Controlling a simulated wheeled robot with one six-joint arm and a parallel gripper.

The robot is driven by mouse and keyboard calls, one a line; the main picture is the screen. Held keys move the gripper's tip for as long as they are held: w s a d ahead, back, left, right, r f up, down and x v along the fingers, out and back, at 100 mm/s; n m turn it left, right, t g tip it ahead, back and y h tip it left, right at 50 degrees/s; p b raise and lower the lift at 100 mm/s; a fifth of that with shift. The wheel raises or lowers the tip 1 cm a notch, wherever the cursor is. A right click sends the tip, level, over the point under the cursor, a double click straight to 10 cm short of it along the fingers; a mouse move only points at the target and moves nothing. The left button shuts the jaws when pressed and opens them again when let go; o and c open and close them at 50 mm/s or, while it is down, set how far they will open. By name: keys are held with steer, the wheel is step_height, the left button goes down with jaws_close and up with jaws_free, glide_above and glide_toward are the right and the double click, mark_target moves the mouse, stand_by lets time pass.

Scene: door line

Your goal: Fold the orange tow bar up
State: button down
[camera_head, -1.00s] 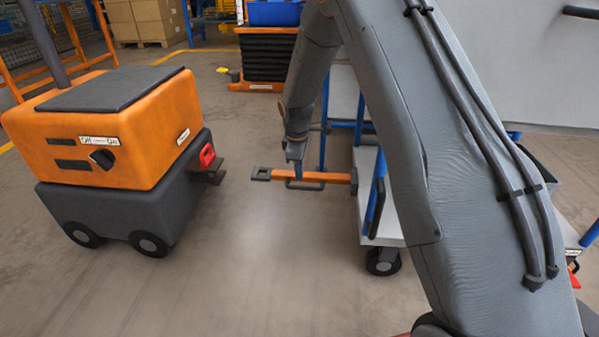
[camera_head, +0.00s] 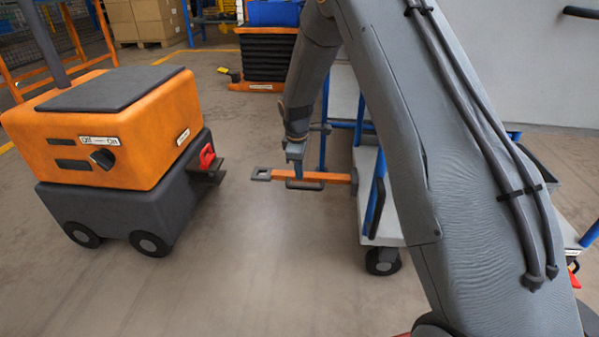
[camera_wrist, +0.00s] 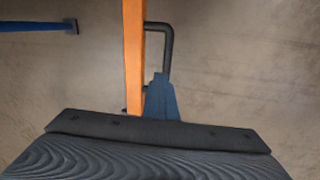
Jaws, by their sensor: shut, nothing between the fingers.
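The orange tow bar (camera_head: 326,177) sticks out level and low from the front of the blue-framed cart, toward the orange tug. It has a dark square eye (camera_head: 261,174) at its free end and a black loop handle (camera_head: 304,186) on its side. In the wrist view the bar (camera_wrist: 133,55) runs up the picture, with the handle (camera_wrist: 168,45) to its right. My gripper (camera_head: 296,172) is shut and empty, pointing down at the bar. In the wrist view its blue-grey fingers (camera_wrist: 161,100) overlap the handle's near end. I cannot tell whether they touch it.
The cart (camera_head: 366,190) with its blue frame stands behind my arm at right. The orange and grey tug (camera_head: 110,140) stands at left, with a red-marked hitch (camera_head: 207,156).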

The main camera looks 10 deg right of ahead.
steer(key=c, duration=1.8)
jaws_free()
steer(key=shift+o, duration=0.2)
steer(key=shift+r, duration=0.15)
step_height(320, 180, up, 7)
steer(key=s+p, duration=0.1)
steer(key=p, duration=0.3)
steer(key=shift+s+a+r, duration=0.2)
steer(key=shift+a, duration=0.05)
